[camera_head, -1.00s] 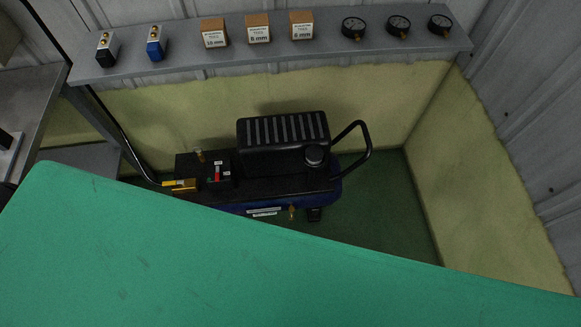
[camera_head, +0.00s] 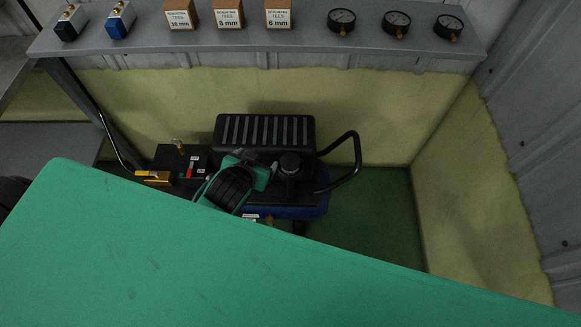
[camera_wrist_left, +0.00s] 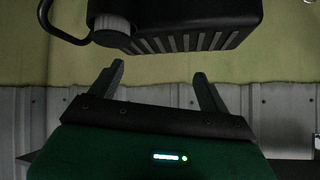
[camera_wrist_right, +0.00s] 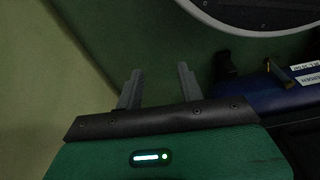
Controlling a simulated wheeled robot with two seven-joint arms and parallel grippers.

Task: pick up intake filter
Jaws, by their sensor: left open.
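The intake filter (camera_head: 290,163) is a short black round cap at the right front of the black ribbed cover (camera_head: 265,132) on the compressor. In the left wrist view the filter (camera_wrist_left: 112,25) shows at upper left as a grey ridged cylinder beside the cover. My left gripper (camera_head: 262,160) is in front of the cover, just left of the filter and apart from it. Its fingers (camera_wrist_left: 158,70) are spread and empty. My right gripper (camera_wrist_right: 158,69) shows only in its wrist view, with spread, empty fingers near the blue tank (camera_wrist_right: 255,90); it is hidden in the head view.
The black loop handle (camera_head: 355,160) rises right of the filter. A shelf (camera_head: 300,48) with fittings, boxes (camera_head: 229,14) and gauges (camera_head: 397,22) runs above. Green floor (camera_head: 385,220) is free to the right.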

